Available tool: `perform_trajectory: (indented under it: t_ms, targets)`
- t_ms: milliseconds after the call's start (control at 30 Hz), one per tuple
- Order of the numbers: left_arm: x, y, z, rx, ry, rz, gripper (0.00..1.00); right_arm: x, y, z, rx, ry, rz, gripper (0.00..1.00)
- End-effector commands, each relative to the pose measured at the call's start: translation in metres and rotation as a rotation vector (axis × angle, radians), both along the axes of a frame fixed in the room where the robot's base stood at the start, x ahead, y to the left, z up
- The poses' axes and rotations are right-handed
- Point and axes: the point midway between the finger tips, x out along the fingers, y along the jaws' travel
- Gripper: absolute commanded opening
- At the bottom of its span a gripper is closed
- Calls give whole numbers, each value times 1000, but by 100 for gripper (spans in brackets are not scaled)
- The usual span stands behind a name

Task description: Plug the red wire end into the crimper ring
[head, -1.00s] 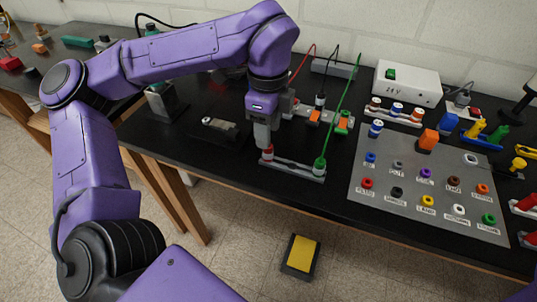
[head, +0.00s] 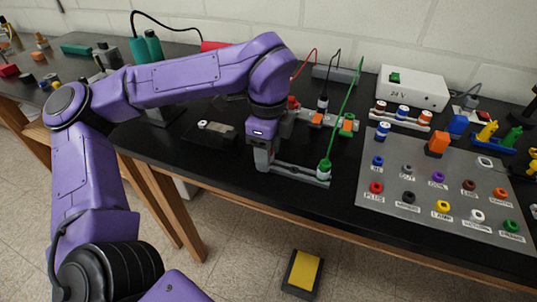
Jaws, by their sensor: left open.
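My left gripper (head: 263,160) is open and points down at the left end of a low grey rack (head: 298,174) near the table's front edge. It covers that end of the rack, and the red wire end is hidden there; I cannot tell whether it is between the jaws. A red wire (head: 304,62) runs down from the rear and passes behind my wrist. A green wire end (head: 325,166) stands upright at the rack's right end. My right gripper is not in view.
A grey panel (head: 432,178) with several coloured sockets lies to the right. Orange clamps (head: 347,124) stand behind the rack. A white 24V box (head: 412,88) is at the back. A dark fixture (head: 214,133) lies left of my gripper. A yellow pedal (head: 303,272) is on the floor.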

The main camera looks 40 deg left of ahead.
Motion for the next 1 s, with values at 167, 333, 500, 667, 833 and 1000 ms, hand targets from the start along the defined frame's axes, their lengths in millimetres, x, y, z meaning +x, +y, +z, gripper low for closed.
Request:
perform_trajectory:
  t_ms: [167,333,500,667,833,1000]
  targets:
    - [0,0,-1,0,0,0,50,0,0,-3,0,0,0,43]
    - [0,0,0,0,1,0,50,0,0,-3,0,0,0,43]
    - [0,0,0,0,0,0,50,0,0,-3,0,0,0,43]
    - [0,0,0,0,0,0,50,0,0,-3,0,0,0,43]
    - [0,0,-1,0,-1,0,50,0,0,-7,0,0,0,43]
    - [0,0,0,0,0,0,50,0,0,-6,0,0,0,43]
